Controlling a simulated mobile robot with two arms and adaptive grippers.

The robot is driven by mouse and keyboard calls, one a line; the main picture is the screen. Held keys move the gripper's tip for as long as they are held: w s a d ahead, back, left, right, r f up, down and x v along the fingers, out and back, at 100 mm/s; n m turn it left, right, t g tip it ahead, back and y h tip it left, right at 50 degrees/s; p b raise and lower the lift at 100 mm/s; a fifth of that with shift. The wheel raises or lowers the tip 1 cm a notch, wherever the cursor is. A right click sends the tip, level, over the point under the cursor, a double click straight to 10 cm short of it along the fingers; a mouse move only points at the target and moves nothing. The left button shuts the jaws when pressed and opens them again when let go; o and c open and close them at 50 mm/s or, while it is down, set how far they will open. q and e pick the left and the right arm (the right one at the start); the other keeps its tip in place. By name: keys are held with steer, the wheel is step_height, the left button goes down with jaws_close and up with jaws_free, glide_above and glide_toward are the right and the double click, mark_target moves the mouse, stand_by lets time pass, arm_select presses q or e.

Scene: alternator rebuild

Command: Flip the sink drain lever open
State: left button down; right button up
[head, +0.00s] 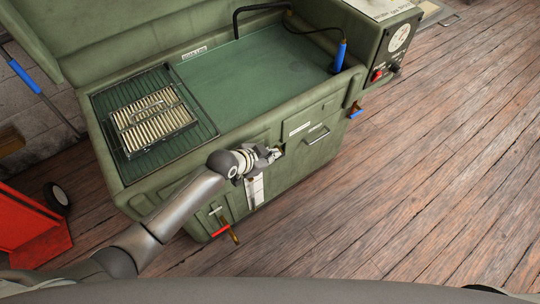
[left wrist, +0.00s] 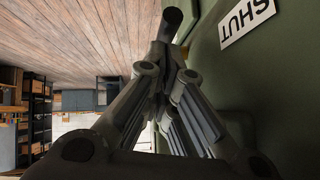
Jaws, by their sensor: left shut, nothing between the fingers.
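The green sink cabinet (head: 345,150) stands ahead with its basin on top. My left arm reaches to its front, and my left gripper (head: 276,153) is shut and empty close to the front panel. In the left wrist view my left gripper (left wrist: 165,65) has its fingers together. A dark round-ended bar (left wrist: 172,18) shows just beyond the fingertips; it looks like a lever handle, but I cannot tell if they touch. A white SHUT label (left wrist: 247,20) is on the green panel beside it. My right gripper is not in view.
A brass valve with a red handle (head: 221,230) sits low on the cabinet front, and a blue-handled one (head: 356,112) at its right. A grille (head: 152,119) lies on the basin's left. A red cart (head: 30,228) stands at left. Wooden floor (head: 440,170) is clear at right.

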arm_select(q)
steer(key=shift+f, duration=0.1)
stand_by(0.3)
steer(key=shift+a+f+h+b, duration=0.1)
steer(key=shift+f+h+b, duration=0.1)
steer(key=shift+h+b, duration=0.4)
steer(key=shift+s+t, duration=0.1)
steer(key=shift+t, duration=0.2)
